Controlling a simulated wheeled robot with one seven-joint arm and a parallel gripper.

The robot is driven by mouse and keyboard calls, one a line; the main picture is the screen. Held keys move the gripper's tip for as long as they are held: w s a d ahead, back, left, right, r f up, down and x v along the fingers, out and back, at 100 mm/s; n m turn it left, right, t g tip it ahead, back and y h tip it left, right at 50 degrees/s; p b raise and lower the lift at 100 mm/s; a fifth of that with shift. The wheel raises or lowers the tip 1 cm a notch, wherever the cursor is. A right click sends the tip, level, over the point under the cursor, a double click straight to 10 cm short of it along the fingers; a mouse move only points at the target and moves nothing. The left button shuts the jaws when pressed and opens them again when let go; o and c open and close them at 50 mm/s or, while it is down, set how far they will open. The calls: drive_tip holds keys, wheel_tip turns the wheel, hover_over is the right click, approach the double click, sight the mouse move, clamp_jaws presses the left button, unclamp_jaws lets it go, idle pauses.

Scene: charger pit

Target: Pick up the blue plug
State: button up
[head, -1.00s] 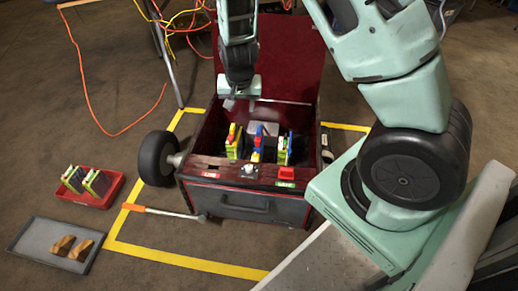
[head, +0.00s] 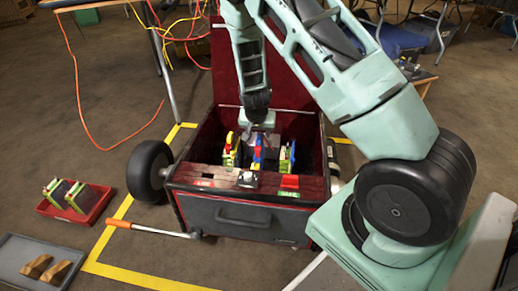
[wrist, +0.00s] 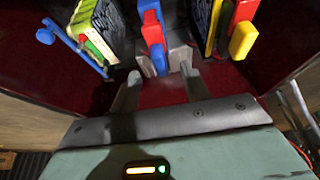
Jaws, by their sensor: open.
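The open dark red box (head: 246,222) holds several upright colored units. A blue part (head: 259,142) shows on the middle unit, with red and yellow parts. In the wrist view a blue part (wrist: 159,58) lies below red blocks, just ahead of my fingers. Another blue piece (wrist: 66,38) is on the green and yellow unit at left there. I cannot tell which blue part is the plug. My gripper (wrist: 160,76) is open and empty, pointing toward the middle unit. In the head view my gripper (head: 258,130) is low inside the box, its fingertips partly hidden.
The box walls stand close on both sides, with the raised lid behind. A red tray (head: 80,231) with two units, a grey tray (head: 20,264) with brown pieces and an orange-handled tool (head: 160,231) lie at left. Orange and yellow cables (head: 180,40) hang behind.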

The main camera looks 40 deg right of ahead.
sight(259, 137)
drive_tip(key=shift+b+x, duration=2.15)
drive_tip(key=shift+x, duration=0.85)
drive_tip(key=shift+s+a, duration=0.1)
clamp_jaws()
